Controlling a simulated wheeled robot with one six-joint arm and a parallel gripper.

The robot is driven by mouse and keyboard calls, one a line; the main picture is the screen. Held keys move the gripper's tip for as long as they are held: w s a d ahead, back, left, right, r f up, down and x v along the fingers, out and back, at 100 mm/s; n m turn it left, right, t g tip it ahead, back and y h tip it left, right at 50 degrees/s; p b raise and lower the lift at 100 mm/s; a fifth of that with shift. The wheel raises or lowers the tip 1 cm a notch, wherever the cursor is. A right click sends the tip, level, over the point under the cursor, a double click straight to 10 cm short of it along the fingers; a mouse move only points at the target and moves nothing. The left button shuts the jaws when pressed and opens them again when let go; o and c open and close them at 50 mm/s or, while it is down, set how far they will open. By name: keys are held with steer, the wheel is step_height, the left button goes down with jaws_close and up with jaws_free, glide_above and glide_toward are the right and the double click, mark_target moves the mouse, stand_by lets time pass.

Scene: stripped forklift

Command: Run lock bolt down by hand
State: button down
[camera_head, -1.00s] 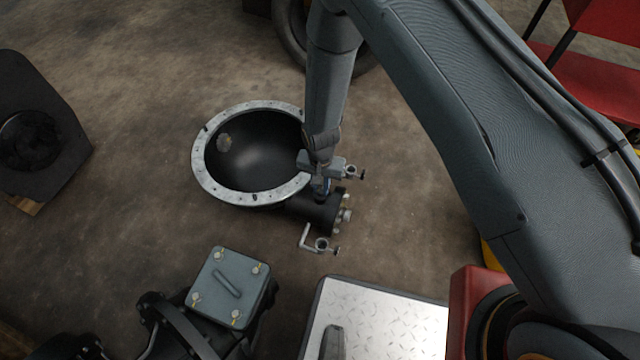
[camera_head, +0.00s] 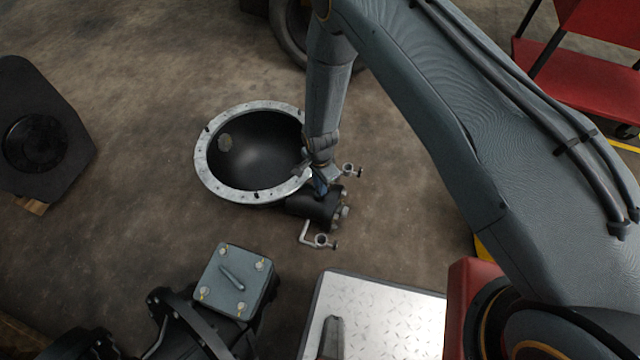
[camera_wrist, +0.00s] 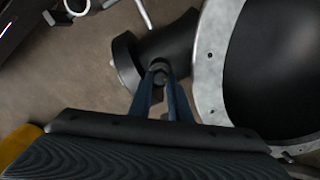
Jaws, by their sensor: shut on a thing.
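A black housing has a wide round bowl with a pale drilled flange (camera_head: 203,172), and a short black neck (camera_head: 315,207) sticks out toward the lower right. In the wrist view the neck (camera_wrist: 172,38) lies just ahead of my gripper. A small dark bolt head (camera_wrist: 159,67), seemingly the lock bolt, shows on the neck between the tips of my blue fingers. My gripper (camera_wrist: 160,76) is shut on it. In the head view my gripper (camera_head: 320,186) reaches down to the top of the neck, and the bolt is hidden there.
Small metal lugs with screws stand beside the neck, one behind (camera_head: 349,171) and one in front (camera_head: 319,240). Bolts stud the neck's end flange (camera_head: 341,212). A grey square cover (camera_head: 236,280) and a tread plate (camera_head: 385,315) are nearer.

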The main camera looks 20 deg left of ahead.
stand_by(0.5)
steer(key=c, duration=1.6)
jaws_free()
steer(key=shift+c, duration=0.2)
steer(key=shift+r+p, duration=0.75)
steer(key=shift+r, duration=3.2)
